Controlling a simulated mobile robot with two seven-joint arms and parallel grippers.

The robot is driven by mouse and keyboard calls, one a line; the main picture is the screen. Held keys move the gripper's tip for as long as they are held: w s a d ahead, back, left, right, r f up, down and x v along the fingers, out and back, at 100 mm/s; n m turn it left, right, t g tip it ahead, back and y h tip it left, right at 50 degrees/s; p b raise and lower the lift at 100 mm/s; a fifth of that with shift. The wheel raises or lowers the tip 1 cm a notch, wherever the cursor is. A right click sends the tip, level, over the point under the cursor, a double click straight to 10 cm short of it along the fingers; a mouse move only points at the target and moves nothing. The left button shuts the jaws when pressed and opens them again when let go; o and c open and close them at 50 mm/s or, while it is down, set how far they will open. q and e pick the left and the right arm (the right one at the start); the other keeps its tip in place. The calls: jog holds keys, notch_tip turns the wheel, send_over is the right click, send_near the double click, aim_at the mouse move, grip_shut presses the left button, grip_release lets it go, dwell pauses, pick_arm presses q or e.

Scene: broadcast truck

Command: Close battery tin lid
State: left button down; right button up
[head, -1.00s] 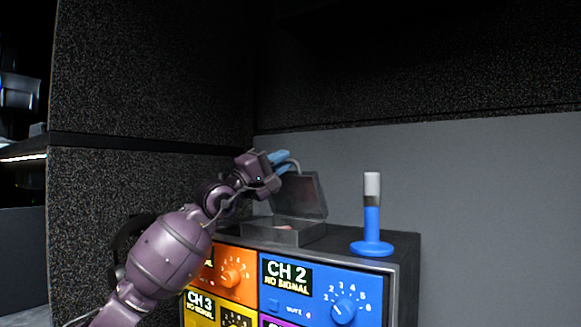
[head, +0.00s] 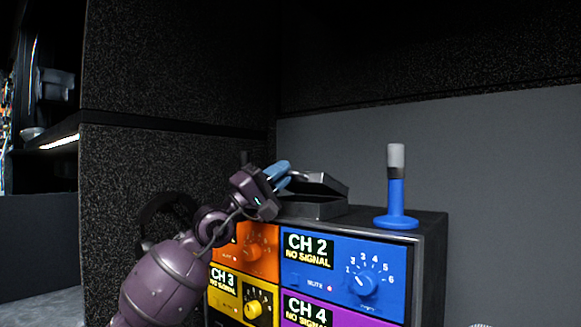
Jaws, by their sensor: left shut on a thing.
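The battery tin (head: 312,210) is a dark grey metal box on top of the monitor unit. Its lid (head: 322,184) is tilted at a low angle over the tin, with a dark gap still between them. My left gripper (head: 283,177), with blue fingers, is at the lid's left side and shut on the lid's edge. The exact contact is small and partly hidden by the fingers. The inside of the tin is hidden from this angle. My right gripper is not in view.
A blue stand with a grey top (head: 396,190) is upright right of the tin. The monitor unit (head: 430,260) has coloured channel panels with knobs on its front. Dark headphones (head: 165,210) hang on the speckled wall behind my left arm. A grey wall stands behind.

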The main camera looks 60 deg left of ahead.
pick_arm(q)
jog(key=shift+s+d+f+b, duration=0.1)
jog(key=shift+s+f+b, duration=0.15)
jog(key=shift+f, duration=0.5)
jog(key=shift+s+f+b, duration=0.1)
jog(key=shift+f+b, duration=0.1)
jog(key=shift+f, duration=0.55)
jog(key=c, duration=1.5)
grip_release()
